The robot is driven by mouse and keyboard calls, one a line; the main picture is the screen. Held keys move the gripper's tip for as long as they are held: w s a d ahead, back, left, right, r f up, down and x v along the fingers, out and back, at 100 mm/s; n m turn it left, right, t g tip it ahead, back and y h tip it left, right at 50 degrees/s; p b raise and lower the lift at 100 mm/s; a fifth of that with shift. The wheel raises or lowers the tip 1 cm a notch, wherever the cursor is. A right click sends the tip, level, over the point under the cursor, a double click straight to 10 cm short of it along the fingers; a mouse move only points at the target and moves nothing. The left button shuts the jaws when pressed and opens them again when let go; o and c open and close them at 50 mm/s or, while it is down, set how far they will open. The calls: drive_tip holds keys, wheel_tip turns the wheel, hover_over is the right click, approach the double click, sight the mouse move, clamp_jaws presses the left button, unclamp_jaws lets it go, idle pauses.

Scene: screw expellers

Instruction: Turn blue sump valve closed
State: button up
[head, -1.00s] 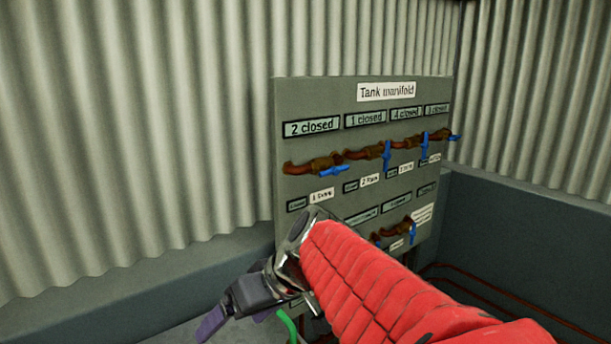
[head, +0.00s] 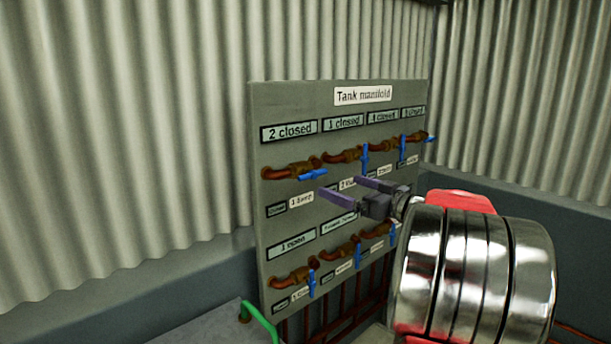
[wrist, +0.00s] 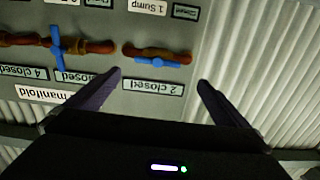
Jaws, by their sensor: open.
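The blue sump valve handle (head: 313,174) is at the upper left of the Tank manifold panel (head: 290,98), on a brown pipe above the "1 Sump" label (head: 301,200). The handle lies roughly level, along its pipe. It also shows in the upside-down wrist view (wrist: 158,62), where a "2 closed" display (wrist: 153,87) is beside it. My gripper (head: 342,187) is open and empty in front of the panel, right of and slightly below the handle in the head view. In the wrist view my gripper's fingers (wrist: 160,79) stand wide apart, with the handle between their lines, not touched.
Other blue handles, some upright, sit to the right in the upper row (head: 365,158) and in the lower row (head: 311,284). A lower display reads "1 open" (head: 293,246). A green bent pipe (head: 262,322) stands at the lower left. Corrugated walls (head: 120,120) surround the panel.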

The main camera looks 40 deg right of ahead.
sight(315, 174)
drive_tip(key=shift+s+d, duration=0.1)
drive_tip(key=shift+d, duration=0.2)
drive_tip(key=w, duration=1.4)
drive_tip(key=shift+a, duration=0.25)
drive_tip(key=shift+s, duration=0.1)
drive_tip(key=shift+c, duration=0.6)
drive_tip(key=c, duration=0.8)
